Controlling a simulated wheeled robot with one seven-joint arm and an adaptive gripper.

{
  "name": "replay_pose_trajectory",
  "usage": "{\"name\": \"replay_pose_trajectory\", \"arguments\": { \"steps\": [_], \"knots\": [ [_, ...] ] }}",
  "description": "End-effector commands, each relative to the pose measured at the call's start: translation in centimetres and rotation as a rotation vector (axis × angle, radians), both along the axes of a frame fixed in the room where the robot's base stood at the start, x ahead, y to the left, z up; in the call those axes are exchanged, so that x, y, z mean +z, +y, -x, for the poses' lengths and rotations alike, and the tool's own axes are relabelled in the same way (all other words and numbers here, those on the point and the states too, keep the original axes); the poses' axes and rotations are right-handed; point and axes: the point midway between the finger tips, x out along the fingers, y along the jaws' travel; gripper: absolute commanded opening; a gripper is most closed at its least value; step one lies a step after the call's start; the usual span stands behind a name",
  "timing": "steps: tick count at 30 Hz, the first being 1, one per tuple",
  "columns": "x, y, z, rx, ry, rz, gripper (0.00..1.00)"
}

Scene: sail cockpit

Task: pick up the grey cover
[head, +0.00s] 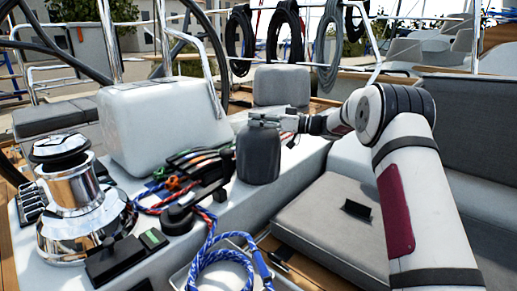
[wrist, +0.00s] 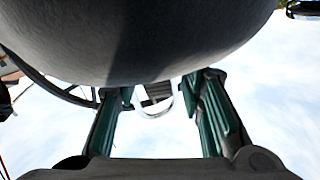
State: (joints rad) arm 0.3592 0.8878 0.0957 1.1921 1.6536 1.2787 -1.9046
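The grey cover (head: 259,158) is a dark grey, rounded, upright can shape on the white cockpit ledge. My gripper (head: 264,120) is at its top, reaching in from the right. In the wrist view the cover's curved dark surface (wrist: 135,45) fills the top of the picture, very close. My gripper's two fingers (wrist: 165,95) are spread apart below it, with a clear gap between them. The fingertips reach the cover's edge; I cannot tell whether they touch it. A white loop and a small dark piece show in the gap.
A chrome winch (head: 70,200) stands at the left. Blue and red ropes (head: 215,245) and black fittings (head: 120,258) lie in front of the cover. A white moulded housing (head: 160,120) is behind left. A grey seat cushion (head: 335,225) with a small black item (head: 356,209) is at right.

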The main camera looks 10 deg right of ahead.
Motion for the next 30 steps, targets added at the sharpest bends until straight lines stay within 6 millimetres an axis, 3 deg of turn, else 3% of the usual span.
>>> {"name": "replay_pose_trajectory", "arguments": {
  "steps": [5,10,11,23,30],
  "knots": [
    [0.0,0.0,0.0,-0.001,0.0,0.0,0.36],
    [0.0,0.0,0.0,-0.001,0.0,0.0,0.02],
    [0.0,0.0,0.0,-0.001,0.0,0.0,0.0],
    [0.2,0.0,0.0,0.0,-0.001,0.001,0.0],
    [1.8,0.0,0.0,0.0,-0.002,0.0,0.0]
  ]
}}
